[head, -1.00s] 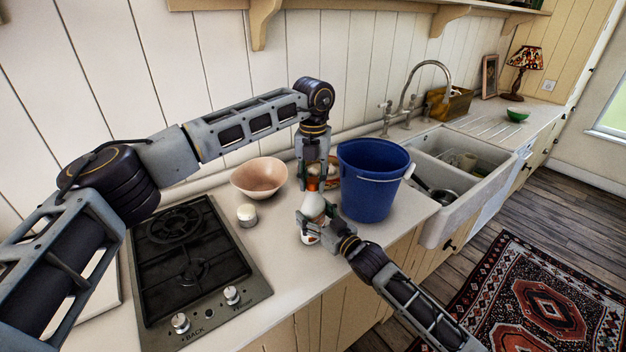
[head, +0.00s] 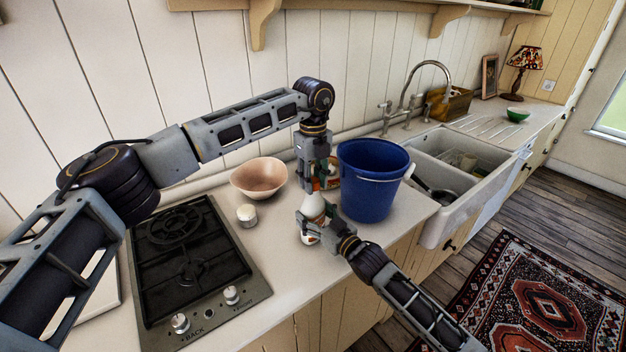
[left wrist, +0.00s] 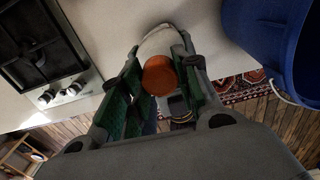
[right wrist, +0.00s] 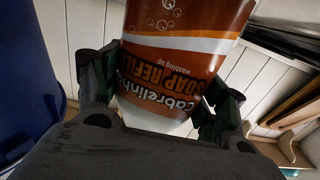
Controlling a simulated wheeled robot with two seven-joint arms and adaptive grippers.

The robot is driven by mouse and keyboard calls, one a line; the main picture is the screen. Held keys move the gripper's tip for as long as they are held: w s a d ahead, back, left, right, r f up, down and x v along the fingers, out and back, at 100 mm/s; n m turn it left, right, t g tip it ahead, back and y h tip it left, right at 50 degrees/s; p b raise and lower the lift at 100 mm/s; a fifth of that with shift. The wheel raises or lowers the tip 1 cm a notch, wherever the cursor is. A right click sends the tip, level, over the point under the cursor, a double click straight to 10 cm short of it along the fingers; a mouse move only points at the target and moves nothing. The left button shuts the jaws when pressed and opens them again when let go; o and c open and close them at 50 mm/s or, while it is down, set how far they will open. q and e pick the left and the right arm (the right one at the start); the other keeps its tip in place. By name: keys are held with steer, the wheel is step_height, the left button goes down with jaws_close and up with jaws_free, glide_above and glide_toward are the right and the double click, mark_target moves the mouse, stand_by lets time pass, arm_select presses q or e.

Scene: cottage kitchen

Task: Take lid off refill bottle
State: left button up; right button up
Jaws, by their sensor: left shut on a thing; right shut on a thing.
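The refill bottle (head: 313,206) is white, with a brown and orange soap-refill label (right wrist: 180,60) filling the right wrist view. It stands on the counter left of the blue bucket. My right gripper (head: 311,225) is shut on the bottle's body from the front, with a finger on each side. The orange-brown round lid (left wrist: 159,75) is on top of the bottle. My left gripper (head: 317,186) points down from above, its green-padded fingers shut on the lid. The fingers hide most of the lid in the head view.
The blue bucket (head: 372,185) stands close right of both grippers. The sink (head: 460,180) is at right.

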arm_select(q)
steer(key=n, duration=0.4)
steer(key=shift+w+n, duration=0.1)
steer(key=shift+n, duration=0.3)
steer(key=n, duration=0.4)
steer(key=shift+n, duration=0.3)
steer(key=shift+r, duration=1.25)
stand_by(0.7)
steer(key=shift+r, duration=1.9)
arm_select(e)
steer(key=o, duration=2.1)
steer(key=shift+c, duration=0.2)
